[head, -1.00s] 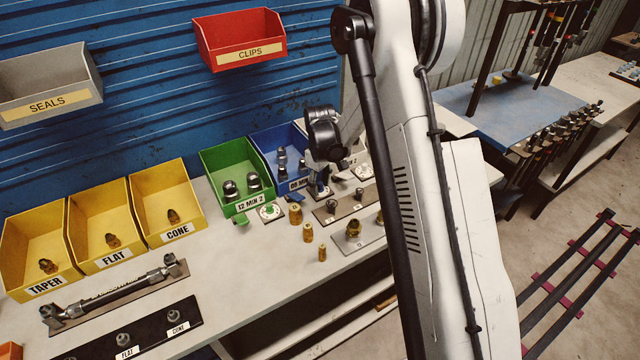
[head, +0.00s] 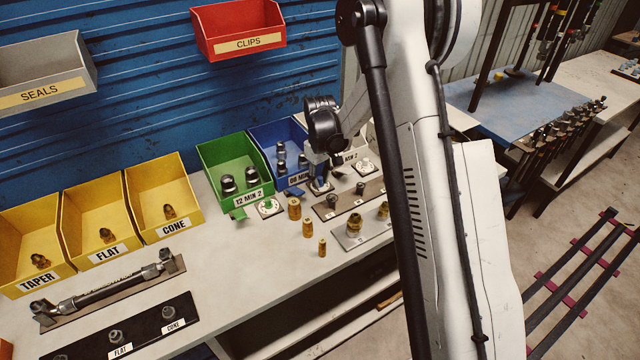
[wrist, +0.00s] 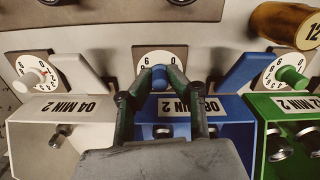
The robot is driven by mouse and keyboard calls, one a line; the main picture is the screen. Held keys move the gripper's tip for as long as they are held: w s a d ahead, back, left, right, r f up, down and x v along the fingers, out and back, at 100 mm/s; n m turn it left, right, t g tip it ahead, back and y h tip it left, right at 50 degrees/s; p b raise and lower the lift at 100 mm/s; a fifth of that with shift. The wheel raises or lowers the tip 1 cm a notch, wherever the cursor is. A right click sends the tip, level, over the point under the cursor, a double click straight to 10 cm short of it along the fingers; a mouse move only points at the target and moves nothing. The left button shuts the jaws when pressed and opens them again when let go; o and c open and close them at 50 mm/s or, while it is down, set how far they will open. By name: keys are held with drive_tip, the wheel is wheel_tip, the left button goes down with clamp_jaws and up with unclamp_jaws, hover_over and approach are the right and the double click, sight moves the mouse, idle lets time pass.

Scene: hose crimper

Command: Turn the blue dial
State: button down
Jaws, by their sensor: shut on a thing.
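The blue dial (wrist: 161,74) is a small blue knob on a white numbered plate (wrist: 150,60) in front of the blue bin. My gripper (wrist: 160,80) has its two fingers closed on the knob from both sides in the wrist view. The fingers and knob hide part of the scale; a 6 and a 9 still show. In the head view my gripper (head: 319,178) points down at the dial plate (head: 320,187), and the knob is hidden there.
The blue bin (wrist: 231,131) stands between the green bin (wrist: 256,143) and white bin (wrist: 95,135). A green dial (wrist: 290,75) and white dial (wrist: 31,79) flank the blue one. Blue (wrist: 242,70) and white (wrist: 80,74) flaps are close by. Brass fittings (head: 294,209) stand nearby.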

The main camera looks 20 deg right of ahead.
sight(320, 177)
drive_tip(key=shift+m+b, duration=1.45)
drive_tip(key=shift+m, duration=0.15)
drive_tip(key=c, duration=1.7)
unclamp_jaws()
drive_tip(key=shift+o, duration=0.2)
drive_tip(key=shift+r, duration=0.15)
wheel_tip(320, 177, up, 12)
